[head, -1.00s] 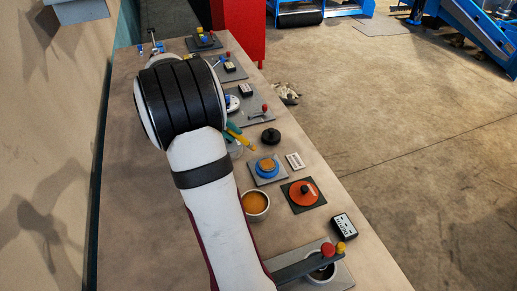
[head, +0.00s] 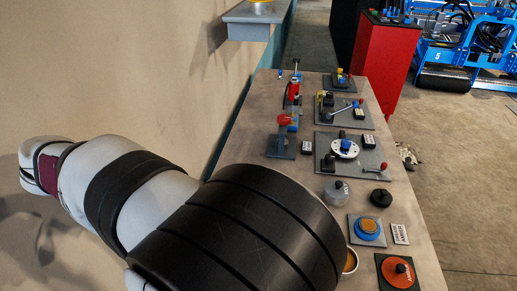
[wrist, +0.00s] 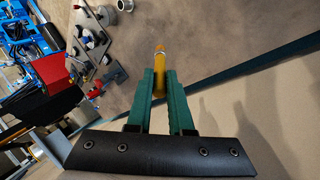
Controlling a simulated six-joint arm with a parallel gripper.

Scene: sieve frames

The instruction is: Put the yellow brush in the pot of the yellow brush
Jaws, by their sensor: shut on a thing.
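My gripper (wrist: 162,88) shows in the wrist view with two green fingers shut on the yellow brush (wrist: 160,56). The brush's yellow end stands out past the fingertips, and the rest is hidden between the fingers. In the head view my black and white arm fills the lower left and hides the gripper and brush. A pot with orange-yellow contents (head: 351,261) shows in the head view at the right edge of my arm, mostly covered by it. I cannot tell for sure that it is the yellow brush's pot. The brush is held clear of the bench.
Boards with levers stand farther back. A wall (head: 120,70) rises at left, with a shelf (head: 258,18) jutting out.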

